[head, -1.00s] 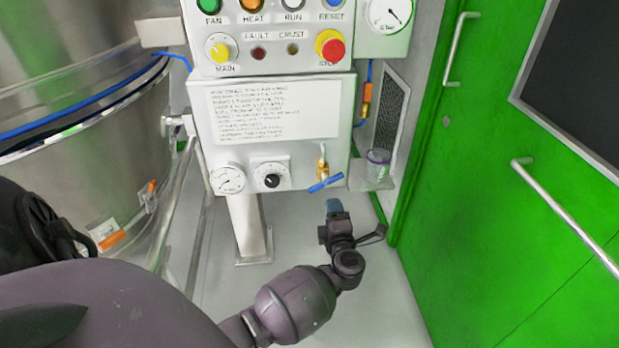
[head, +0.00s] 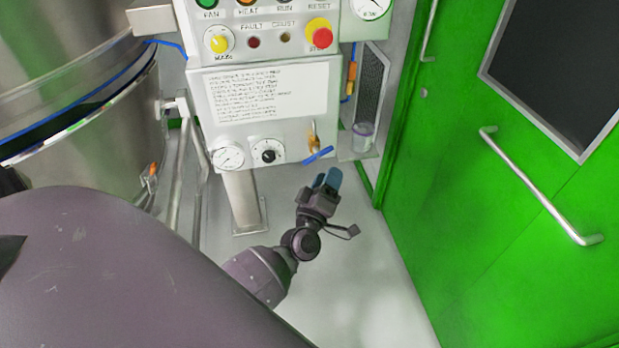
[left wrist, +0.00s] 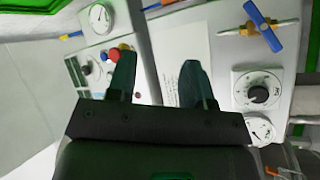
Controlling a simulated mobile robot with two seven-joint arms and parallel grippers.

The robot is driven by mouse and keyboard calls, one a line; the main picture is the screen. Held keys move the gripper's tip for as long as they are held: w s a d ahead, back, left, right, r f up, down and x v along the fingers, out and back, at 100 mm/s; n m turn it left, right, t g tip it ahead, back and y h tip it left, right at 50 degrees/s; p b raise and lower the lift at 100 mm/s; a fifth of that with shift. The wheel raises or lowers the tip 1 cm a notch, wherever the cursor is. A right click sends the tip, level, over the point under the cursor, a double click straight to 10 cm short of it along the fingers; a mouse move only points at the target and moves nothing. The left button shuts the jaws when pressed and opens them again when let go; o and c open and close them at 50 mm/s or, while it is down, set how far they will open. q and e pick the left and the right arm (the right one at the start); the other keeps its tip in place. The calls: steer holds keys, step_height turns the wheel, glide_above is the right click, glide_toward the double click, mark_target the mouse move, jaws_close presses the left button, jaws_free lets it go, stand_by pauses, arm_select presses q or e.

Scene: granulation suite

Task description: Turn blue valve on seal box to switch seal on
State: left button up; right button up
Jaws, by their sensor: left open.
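The blue valve (head: 318,155) is a blue lever handle on a brass fitting at the lower right of the white seal box (head: 210,112). In the left wrist view the blue handle (left wrist: 263,26) sits at the upper right, crossing the brass pipe at an angle. My left gripper (head: 327,178) is just below the handle in the head view, apart from it. In the left wrist view its two dark fingers (left wrist: 156,78) are spread with nothing between them. The handle lies beyond and to the right of the fingers there. My right gripper is not in view.
The seal box carries a gauge (head: 229,158) and a black knob (head: 267,153). The button panel (head: 270,62) is above. A clear cup (head: 363,136) stands right of the valve. A green door (head: 470,215) fills the right side; a steel vessel (head: 75,130) is at left.

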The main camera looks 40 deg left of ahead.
arm_select(q)
steer(key=s+d+m+g+h+p, duration=0.2)
steer(key=s+m+h, duration=0.4)
steer(key=s+m, duration=0.3)
steer(key=shift+s+d+r+m+g+p, duration=0.2)
steer(key=shift+s+d+m+g+p, duration=0.25)
steer(key=shift+d+p, duration=0.7)
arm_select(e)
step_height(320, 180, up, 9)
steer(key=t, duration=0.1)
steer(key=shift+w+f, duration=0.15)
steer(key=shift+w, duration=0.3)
arm_select(q)
steer(key=shift+w+a, duration=0.15)
steer(key=shift+a, duration=0.15)
steer(key=shift+c, duration=0.3)
